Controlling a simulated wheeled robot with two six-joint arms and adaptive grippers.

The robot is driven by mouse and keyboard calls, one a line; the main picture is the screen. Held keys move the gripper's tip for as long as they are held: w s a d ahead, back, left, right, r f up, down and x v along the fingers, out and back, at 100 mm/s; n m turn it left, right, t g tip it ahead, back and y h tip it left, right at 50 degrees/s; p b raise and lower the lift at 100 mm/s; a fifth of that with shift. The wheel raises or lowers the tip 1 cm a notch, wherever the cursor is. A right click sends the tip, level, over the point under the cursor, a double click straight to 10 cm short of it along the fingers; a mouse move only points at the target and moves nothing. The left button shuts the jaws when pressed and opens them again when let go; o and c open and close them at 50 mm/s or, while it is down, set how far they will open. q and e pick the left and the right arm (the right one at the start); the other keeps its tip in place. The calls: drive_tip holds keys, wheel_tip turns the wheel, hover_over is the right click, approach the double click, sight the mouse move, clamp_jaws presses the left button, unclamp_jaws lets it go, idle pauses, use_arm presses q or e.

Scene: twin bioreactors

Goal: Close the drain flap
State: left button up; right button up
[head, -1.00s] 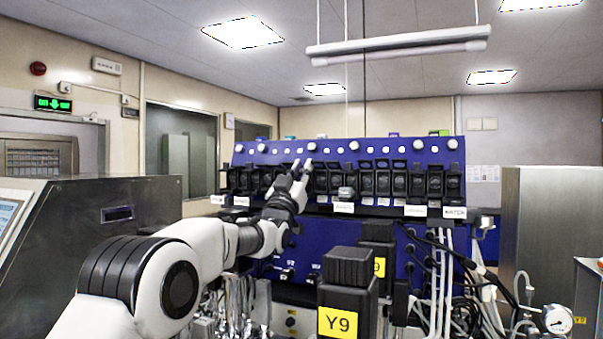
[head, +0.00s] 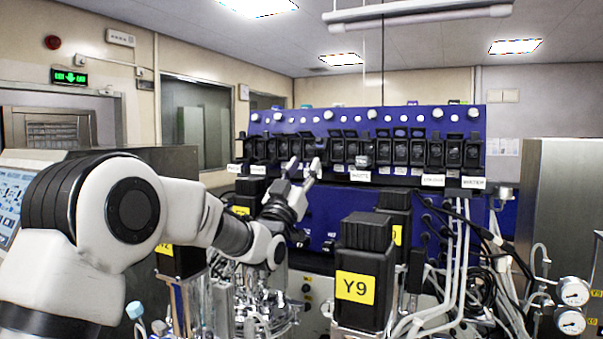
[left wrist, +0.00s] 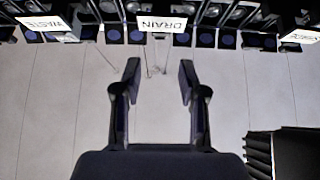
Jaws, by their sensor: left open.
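The white DRAIN label (left wrist: 162,23) shows upside down at the top centre of the left wrist view, on a row of black flap units. The drain flap cannot be told apart clearly there, nor whether it is open. My left gripper (head: 304,165) is open and empty in front of the black row on the blue panel (head: 335,215), hiding part of it. In the left wrist view its fingers (left wrist: 159,66) point toward the DRAIN label, apart from each other with nothing between them. My right gripper is not in view.
A black unit marked Y9 (head: 357,287) stands in front of the panel. Glassware and metal tubing (head: 250,305) are below my arm. Cables, hoses and gauges (head: 572,292) are at the right.

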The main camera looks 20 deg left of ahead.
use_arm(q)
drive_tip(key=shift+s+f, duration=0.45)
drive_tip(key=shift+w, duration=0.1)
